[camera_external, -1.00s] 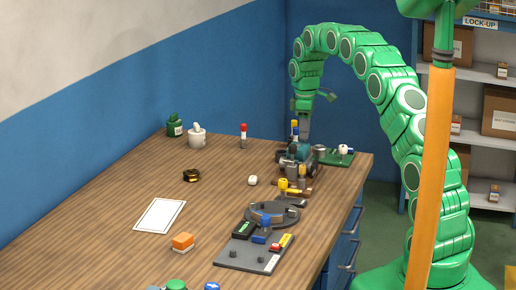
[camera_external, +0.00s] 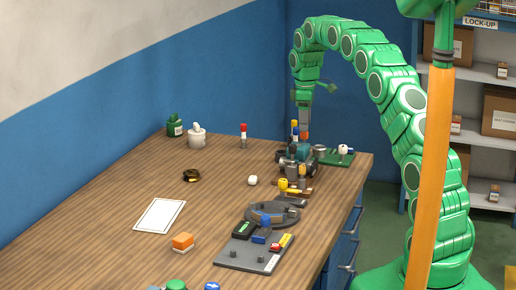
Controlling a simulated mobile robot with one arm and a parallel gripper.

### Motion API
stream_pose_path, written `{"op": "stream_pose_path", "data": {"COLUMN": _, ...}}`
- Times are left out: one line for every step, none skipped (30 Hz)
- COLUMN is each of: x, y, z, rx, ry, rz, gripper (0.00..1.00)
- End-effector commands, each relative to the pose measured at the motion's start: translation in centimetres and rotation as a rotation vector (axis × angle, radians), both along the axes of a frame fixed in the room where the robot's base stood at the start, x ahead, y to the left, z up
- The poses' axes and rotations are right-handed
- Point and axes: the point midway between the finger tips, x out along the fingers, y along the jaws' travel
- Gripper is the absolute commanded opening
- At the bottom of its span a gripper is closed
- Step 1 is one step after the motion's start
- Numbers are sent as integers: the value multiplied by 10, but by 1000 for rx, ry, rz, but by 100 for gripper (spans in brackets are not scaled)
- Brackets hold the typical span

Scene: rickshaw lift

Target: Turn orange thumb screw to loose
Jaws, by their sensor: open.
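A small teal and grey model vehicle (camera_external: 298,160) stands near the back right of the table. A small orange knob (camera_external: 304,136), which looks like the thumb screw, shows on top of it. Its turn position is too small to tell. My gripper (camera_external: 304,126) points straight down just above the orange knob, with a narrow gap that is hard to judge. The gripper is open and nothing shows between its fingers. A yellow-and-blue topped post (camera_external: 295,130) stands just left of the gripper.
A green board (camera_external: 334,158) lies right of the vehicle. A yellow-topped part (camera_external: 284,184), a grey round base (camera_external: 272,215) and a grey plate (camera_external: 245,256) stand in front. A red-topped post (camera_external: 243,136) and white pot (camera_external: 196,138) are left.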

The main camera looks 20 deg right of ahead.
Motion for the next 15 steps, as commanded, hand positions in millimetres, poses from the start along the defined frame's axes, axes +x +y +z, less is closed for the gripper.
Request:
{"op": "stream_pose_path", "data": {"x": 1, "y": 0, "z": 9, "rx": -1, "ry": -4, "rz": 0, "gripper": 52}}
{"op": "stream_pose_path", "data": {"x": 1, "y": 0, "z": 13, "rx": 0, "ry": -4, "rz": 0, "gripper": 52}}
{"op": "stream_pose_path", "data": {"x": 0, "y": 0, "z": 19, "rx": 0, "ry": -1, "rz": 0, "gripper": 52}}
{"op": "stream_pose_path", "data": {"x": 0, "y": 0, "z": 23, "rx": 0, "ry": 0, "rz": 0, "gripper": 52}}
{"op": "stream_pose_path", "data": {"x": 0, "y": 0, "z": 27, "rx": 1, "ry": 1, "rz": 0, "gripper": 52}}
{"op": "stream_pose_path", "data": {"x": 0, "y": 0, "z": 33, "rx": 0, "ry": 0, "rz": 0, "gripper": 52}}
{"op": "stream_pose_path", "data": {"x": 0, "y": 0, "z": 37, "rx": 0, "ry": -1, "rz": 0, "gripper": 52}}
{"op": "stream_pose_path", "data": {"x": 1, "y": 0, "z": 40, "rx": 0, "ry": -1, "rz": 0, "gripper": 52}}
{"op": "stream_pose_path", "data": {"x": 1, "y": 0, "z": 43, "rx": 0, "ry": -2, "rz": 0, "gripper": 52}}
{"op": "stream_pose_path", "data": {"x": 0, "y": 0, "z": 45, "rx": 0, "ry": -1, "rz": 0, "gripper": 52}}
{"op": "stream_pose_path", "data": {"x": 0, "y": 0, "z": 47, "rx": -1, "ry": -1, "rz": 0, "gripper": 52}}
{"op": "stream_pose_path", "data": {"x": 0, "y": 0, "z": 48, "rx": 0, "ry": 0, "rz": 0, "gripper": 52}}
{"op": "stream_pose_path", "data": {"x": 0, "y": 0, "z": 48, "rx": 1, "ry": 1, "rz": 0, "gripper": 52}}
{"op": "stream_pose_path", "data": {"x": 0, "y": 0, "z": 48, "rx": 0, "ry": 1, "rz": 0, "gripper": 52}}
{"op": "stream_pose_path", "data": {"x": 0, "y": 0, "z": 48, "rx": 0, "ry": 1, "rz": 0, "gripper": 52}}
